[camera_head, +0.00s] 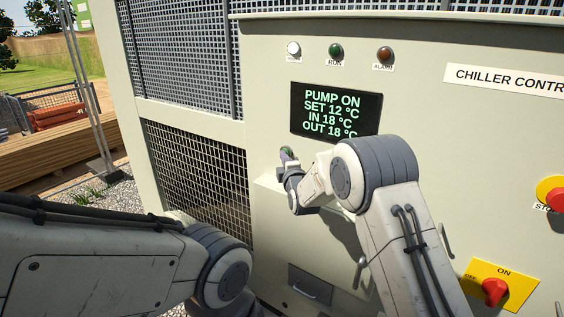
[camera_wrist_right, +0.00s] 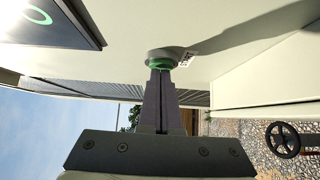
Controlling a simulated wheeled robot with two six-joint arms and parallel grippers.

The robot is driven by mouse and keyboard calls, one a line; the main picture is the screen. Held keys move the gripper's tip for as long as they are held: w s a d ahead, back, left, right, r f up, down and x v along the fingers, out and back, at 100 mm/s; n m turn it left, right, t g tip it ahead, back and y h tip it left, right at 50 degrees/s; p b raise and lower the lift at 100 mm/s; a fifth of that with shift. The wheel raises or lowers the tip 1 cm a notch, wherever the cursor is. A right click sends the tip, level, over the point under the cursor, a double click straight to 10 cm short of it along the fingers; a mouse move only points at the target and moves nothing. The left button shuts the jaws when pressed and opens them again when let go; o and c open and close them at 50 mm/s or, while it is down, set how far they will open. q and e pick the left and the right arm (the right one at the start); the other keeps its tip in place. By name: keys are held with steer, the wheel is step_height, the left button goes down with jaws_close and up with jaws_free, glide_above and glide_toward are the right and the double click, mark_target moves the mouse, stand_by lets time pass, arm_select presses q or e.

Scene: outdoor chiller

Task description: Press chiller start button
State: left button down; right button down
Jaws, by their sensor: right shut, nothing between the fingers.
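The green start button (camera_head: 286,152) is on the cream chiller panel, below the left end of the display. In the right wrist view the button (camera_wrist_right: 160,62) is a green disc in a grey round collar. My right gripper (camera_head: 290,166) is shut and empty, mostly hidden by its own wrist in the head view. In the right wrist view its fingertips (camera_wrist_right: 161,71) are at the button's face and overlap its edge. I cannot tell whether they press it in. My left arm is at lower left; its gripper is out of view.
The display (camera_head: 336,111) reads PUMP ON, SET 12, IN 18, OUT 18 °C. Above it are a white lamp (camera_head: 293,48), a dark green RUN lamp (camera_head: 335,50) and a brown ALARM lamp (camera_head: 384,54). A red stop button (camera_head: 556,198) and red rotary switch (camera_head: 495,291) are at right.

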steer(key=shift+w+d+r+h, duration=0.2)
steer(key=shift+d+h, duration=0.1)
steer(key=shift+d, duration=0.15)
steer(key=s+a+b, duration=0.1)
steer(key=s+b, duration=0.5)
steer(key=s, duration=0.7)
steer(key=shift+s+a+f, duration=0.15)
steer(key=shift+s+f, duration=0.1)
